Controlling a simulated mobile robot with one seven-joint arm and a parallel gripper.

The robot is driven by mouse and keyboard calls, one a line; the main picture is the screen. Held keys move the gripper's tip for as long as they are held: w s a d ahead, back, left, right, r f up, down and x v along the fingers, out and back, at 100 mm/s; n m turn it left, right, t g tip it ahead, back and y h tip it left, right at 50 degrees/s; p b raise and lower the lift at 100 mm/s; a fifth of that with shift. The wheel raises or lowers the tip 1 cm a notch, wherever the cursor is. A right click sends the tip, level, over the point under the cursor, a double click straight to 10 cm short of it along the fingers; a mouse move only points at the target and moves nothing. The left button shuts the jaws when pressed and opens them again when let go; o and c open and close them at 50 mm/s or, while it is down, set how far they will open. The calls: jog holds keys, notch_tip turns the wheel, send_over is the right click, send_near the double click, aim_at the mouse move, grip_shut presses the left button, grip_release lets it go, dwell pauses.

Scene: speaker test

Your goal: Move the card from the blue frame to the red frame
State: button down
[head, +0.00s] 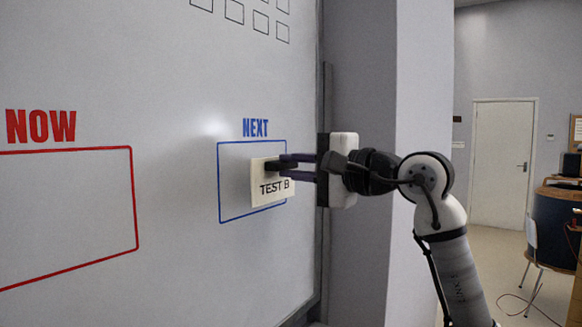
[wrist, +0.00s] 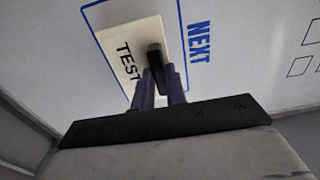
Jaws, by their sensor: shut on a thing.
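The cream card (head: 259,198) reads "TEST B" and has a black grip piece (head: 271,166) on its face. It is at the right part of the blue frame (head: 219,190), under the word "NEXT", and seems to overlap the frame's right edge in the head view. Whether it touches the board I cannot tell. My gripper (head: 281,165) reaches in from the right and is shut on the card's black piece. The wrist view shows the card (wrist: 115,45) beyond my fingers, which hide part of it. The red frame (head: 135,200), under "NOW", is empty where visible; its left side is out of view.
The whiteboard (head: 180,90) fills the left, with small drawn squares at its top. A grey pillar (head: 420,70) stands right of it, behind my arm. A door (head: 503,160), a chair (head: 533,245) and a desk are farther right. The board between the frames is clear.

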jog(key=shift+v, duration=1.4)
